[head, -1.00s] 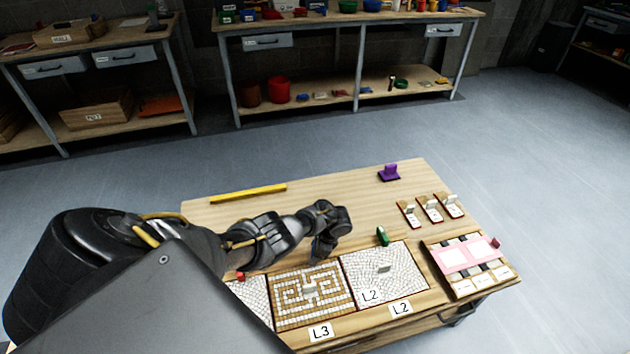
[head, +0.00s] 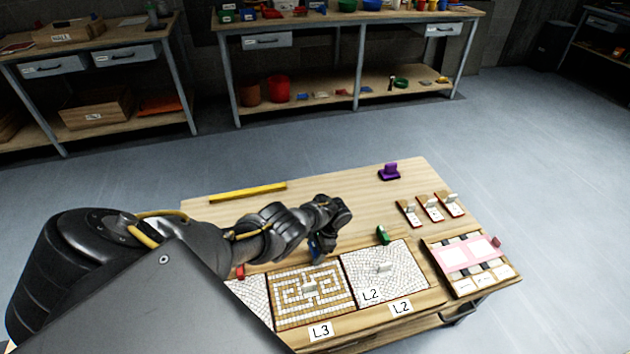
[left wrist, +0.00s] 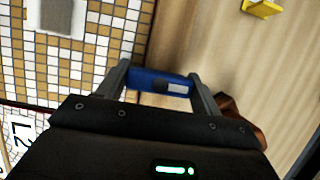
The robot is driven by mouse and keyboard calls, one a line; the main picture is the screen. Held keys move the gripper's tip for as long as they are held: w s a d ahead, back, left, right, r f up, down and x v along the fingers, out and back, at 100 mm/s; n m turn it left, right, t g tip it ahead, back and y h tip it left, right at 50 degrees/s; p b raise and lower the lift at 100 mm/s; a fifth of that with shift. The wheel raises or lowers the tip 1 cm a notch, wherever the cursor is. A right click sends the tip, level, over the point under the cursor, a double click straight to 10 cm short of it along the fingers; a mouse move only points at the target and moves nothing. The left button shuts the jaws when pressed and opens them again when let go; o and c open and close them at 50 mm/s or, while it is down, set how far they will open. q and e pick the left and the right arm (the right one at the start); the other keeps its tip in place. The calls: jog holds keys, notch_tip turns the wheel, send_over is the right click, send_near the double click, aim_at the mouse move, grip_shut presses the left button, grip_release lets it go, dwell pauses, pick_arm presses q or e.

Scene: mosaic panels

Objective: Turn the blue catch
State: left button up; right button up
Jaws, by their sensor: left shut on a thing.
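The blue catch (left wrist: 152,83) is a small blue bar with a pale patch at one end, at the edge of the brown and white mosaic panel (head: 290,312) labelled L3. My left gripper (left wrist: 162,84) has one finger at each end of the bar and is shut on it. In the head view the left gripper (head: 317,250) points down at the panel's far edge, and a bit of blue shows between its fingers. The catch's pivot is hidden. My right gripper is not in view.
A red catch (head: 240,272) is left of my gripper and a green catch (head: 382,235) is right, by a white mosaic panel (head: 405,265). A purple piece (head: 389,173) and a yellow bar (head: 248,192) lie farther back. The wooden tabletop (head: 330,185) between them is clear.

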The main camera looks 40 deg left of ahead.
pick_arm(q)
jog(key=o, duration=1)
jog(key=shift+r, duration=0.1)
jog(key=p+v, duration=0.4)
jog(key=v, duration=0.6)
jog(key=shift+w+d+r, duration=0.1)
jog(key=shift+d+r, duration=0.05)
jog(key=shift+r, duration=0.1)
